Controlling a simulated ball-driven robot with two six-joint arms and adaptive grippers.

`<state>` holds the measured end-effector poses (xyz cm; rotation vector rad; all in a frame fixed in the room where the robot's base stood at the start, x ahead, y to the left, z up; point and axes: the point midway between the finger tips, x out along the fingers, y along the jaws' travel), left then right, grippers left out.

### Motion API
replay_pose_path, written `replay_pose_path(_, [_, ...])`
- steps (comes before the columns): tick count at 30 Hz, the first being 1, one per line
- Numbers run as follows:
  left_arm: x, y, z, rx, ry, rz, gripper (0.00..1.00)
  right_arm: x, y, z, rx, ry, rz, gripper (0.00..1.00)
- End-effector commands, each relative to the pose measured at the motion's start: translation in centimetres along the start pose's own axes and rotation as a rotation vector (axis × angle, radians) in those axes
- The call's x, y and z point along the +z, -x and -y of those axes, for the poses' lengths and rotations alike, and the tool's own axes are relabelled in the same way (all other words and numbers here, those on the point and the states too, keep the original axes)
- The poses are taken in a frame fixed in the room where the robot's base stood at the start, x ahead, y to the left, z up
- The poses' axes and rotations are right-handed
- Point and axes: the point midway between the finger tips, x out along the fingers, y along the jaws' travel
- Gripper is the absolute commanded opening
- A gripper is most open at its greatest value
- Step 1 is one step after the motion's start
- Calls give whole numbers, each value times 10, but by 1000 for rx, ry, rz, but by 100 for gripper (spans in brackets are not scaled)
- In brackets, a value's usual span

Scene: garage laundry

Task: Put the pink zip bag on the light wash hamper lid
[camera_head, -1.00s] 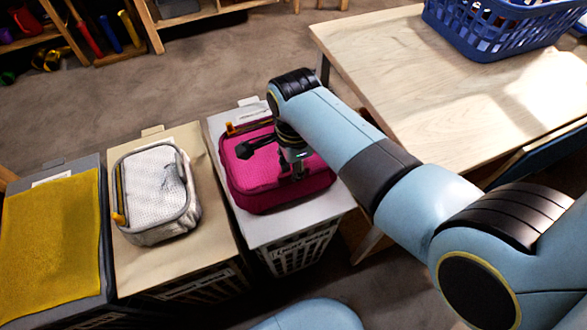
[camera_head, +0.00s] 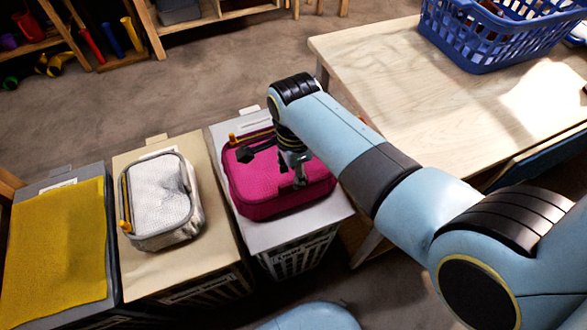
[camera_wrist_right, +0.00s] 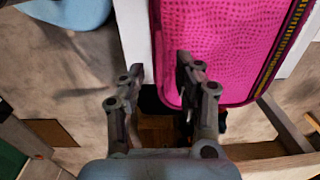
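The pink zip bag (camera_head: 265,190) lies flat on the pale grey-white lid (camera_head: 321,209) of the rightmost hamper (camera_head: 300,253). Its orange zip pull shows at its far left corner. I cannot tell whether a finger touches the bag. The hamper's label is too small to read surely. My left gripper is not in view.
A tan-lidded hamper (camera_head: 212,262) to the left bears a white mesh bag (camera_head: 160,200). Farther left, a grey hamper bears a yellow cloth (camera_head: 58,240). A wooden table (camera_head: 380,80) with a blue laundry basket (camera_head: 490,38) stands at right. The floor behind the hampers is clear.

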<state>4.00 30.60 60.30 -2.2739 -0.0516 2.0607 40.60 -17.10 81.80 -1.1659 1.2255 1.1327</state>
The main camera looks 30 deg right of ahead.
Motion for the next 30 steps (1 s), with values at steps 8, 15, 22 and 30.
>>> replay_pose_path(8, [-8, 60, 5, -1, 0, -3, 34, 0, 57, 0, 0, 0, 0, 34])
replay_pose_path(15, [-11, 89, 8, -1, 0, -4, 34, 0, 90, 1, -1, 0, 0, 34])
replay_pose_path(22, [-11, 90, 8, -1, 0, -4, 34, 0, 92, 0, 0, 2, 0, 34])
replay_pose_path(30, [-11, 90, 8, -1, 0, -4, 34, -39, -4, -88, 2, 471, -14, 34])
